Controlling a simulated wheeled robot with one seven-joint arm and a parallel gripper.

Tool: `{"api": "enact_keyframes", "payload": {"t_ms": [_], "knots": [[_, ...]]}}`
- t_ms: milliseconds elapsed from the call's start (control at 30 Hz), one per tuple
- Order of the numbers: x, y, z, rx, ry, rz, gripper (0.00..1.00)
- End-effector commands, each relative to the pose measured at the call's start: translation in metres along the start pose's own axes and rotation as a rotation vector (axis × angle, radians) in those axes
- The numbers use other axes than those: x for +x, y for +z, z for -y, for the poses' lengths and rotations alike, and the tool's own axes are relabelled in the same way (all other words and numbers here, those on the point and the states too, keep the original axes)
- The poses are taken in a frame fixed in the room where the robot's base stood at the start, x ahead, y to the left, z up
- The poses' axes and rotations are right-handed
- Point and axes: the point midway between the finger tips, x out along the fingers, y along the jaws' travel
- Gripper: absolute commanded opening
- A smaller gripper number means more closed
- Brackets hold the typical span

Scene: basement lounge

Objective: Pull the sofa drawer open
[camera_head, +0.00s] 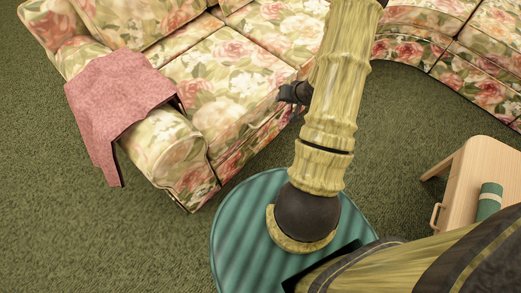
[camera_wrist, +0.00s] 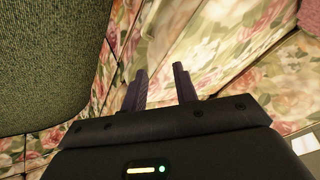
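The floral sofa (camera_head: 225,75) stands at the upper left in the head view. Its lower front panel (camera_head: 232,160) runs along the base, partly hidden behind my arm; I cannot make out a drawer edge or handle for certain. In the wrist view, floral sofa fabric (camera_wrist: 225,40) fills the middle and right. My gripper (camera_head: 284,95) is beside the sofa's front, mostly hidden by my arm in the head view. In the wrist view my gripper (camera_wrist: 159,78) has its two dark fingers apart, with only floral fabric visible behind the gap. Whether it touches the sofa is unclear.
A pink cloth (camera_head: 118,105) hangs over the sofa's near arm. A second floral sofa (camera_head: 415,50) stands at the upper right. A light wooden table (camera_head: 462,185) with a green rolled item (camera_head: 489,202) is at the right. Green carpet (camera_head: 85,230) is clear at lower left.

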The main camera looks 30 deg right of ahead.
Motion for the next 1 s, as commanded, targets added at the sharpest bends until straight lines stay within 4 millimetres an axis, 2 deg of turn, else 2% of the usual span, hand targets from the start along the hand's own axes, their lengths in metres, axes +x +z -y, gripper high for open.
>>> {"api": "enact_keyframes", "payload": {"t_ms": [33,100,500,700,800,900,1000], "knots": [[0.031,0.018,-0.021,0.04,-0.029,-0.007,0.29],[0.054,0.033,-0.037,0.089,-0.074,-0.021,0.29],[0.17,0.126,-0.114,0.402,-0.382,-0.112,0.29],[0.216,0.176,-0.141,0.574,-0.563,-0.168,0.29],[0.234,0.198,-0.15,0.653,-0.654,-0.196,0.29],[0.243,0.213,-0.155,0.71,-0.724,-0.217,0.29],[0.245,0.219,-0.156,0.739,-0.763,-0.229,0.29]]}}
